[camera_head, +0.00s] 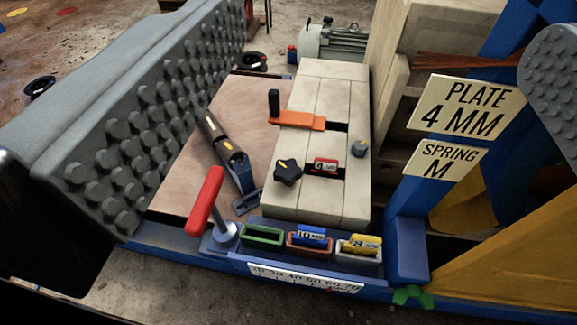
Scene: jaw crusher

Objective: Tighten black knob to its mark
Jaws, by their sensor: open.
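The black star-shaped knob (287,173) sits on the pale block (318,85), near its front left. A small light line shows on its top; I cannot make out a separate mark beside it. My gripper (382,45) is open, with its grey studded pads at the left and right edges of the view. The knob lies between the two pads in the picture, well beyond them, and nothing touches it. A red piece marked 4 (325,166) sits in a dark slot just right of the knob.
An orange clamp with a black handle (297,120) lies behind the knob. A red lever (206,200) stands at front left, beside small trays with a blue piece (311,235) and a yellow piece (364,244). Signs read PLATE 4 MM (466,106) and SPRING M (445,163).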

